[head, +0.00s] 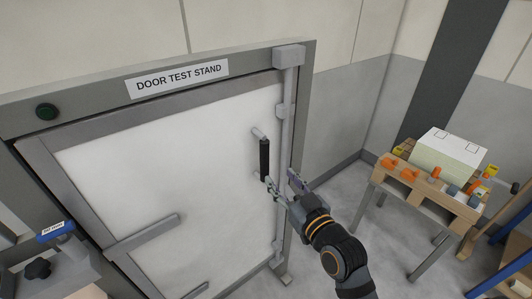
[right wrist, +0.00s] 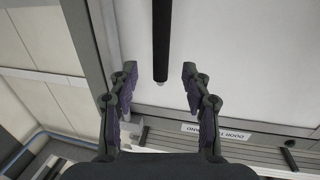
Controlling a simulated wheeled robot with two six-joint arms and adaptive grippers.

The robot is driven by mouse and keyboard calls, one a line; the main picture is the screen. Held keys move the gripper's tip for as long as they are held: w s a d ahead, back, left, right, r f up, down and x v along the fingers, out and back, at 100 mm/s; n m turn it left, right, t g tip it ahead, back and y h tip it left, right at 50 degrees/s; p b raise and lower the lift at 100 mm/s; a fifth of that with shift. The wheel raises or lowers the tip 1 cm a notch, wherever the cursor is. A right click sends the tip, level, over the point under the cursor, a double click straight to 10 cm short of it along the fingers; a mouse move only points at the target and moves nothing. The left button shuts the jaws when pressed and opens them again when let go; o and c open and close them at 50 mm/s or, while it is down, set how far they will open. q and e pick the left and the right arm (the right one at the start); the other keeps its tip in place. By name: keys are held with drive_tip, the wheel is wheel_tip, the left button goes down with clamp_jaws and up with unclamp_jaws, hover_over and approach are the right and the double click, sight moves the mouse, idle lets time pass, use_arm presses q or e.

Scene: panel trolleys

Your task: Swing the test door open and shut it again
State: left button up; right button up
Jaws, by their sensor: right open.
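The test door (head: 190,150) is a white panel with a grey frame, set in the stand labelled "DOOR TEST STAND" (head: 182,77). It looks shut in its frame. Its black upright bar handle (head: 265,160) is near the right edge; it also shows in the right wrist view (right wrist: 161,40). My right gripper (head: 283,187) is at the handle's lower end. In the right wrist view its open fingers (right wrist: 158,86) are on either side of the handle's end, with a gap on both sides. My left gripper is not in view.
A grey upright rod (head: 285,150) runs along the stand's right side. A wooden pallet table (head: 430,187) with a pale box (head: 447,157) and small orange parts stands at right. A blue-labelled handle (head: 57,232) and black knob (head: 38,268) are at lower left.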

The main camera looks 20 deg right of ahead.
sight(267, 159)
drive_tip(key=w, duration=0.1)
drive_tip(key=w+r+b, duration=0.1)
drive_tip(key=w+b, duration=0.1)
drive_tip(key=w, duration=0.1)
drive_tip(key=shift+a+r, duration=0.2)
drive_tip(key=shift+a, duration=0.15)
drive_tip(key=w, duration=0.3)
drive_tip(key=w+p, duration=0.1)
drive_tip(key=w, duration=0.1)
drive_tip(key=shift+a+f, duration=0.15)
drive_tip(key=shift+a, duration=0.25)
drive_tip(key=shift+w+a+f, duration=0.1)
drive_tip(key=shift+w+f, duration=0.05)
drive_tip(key=shift+w, duration=0.4)
clamp_jaws()
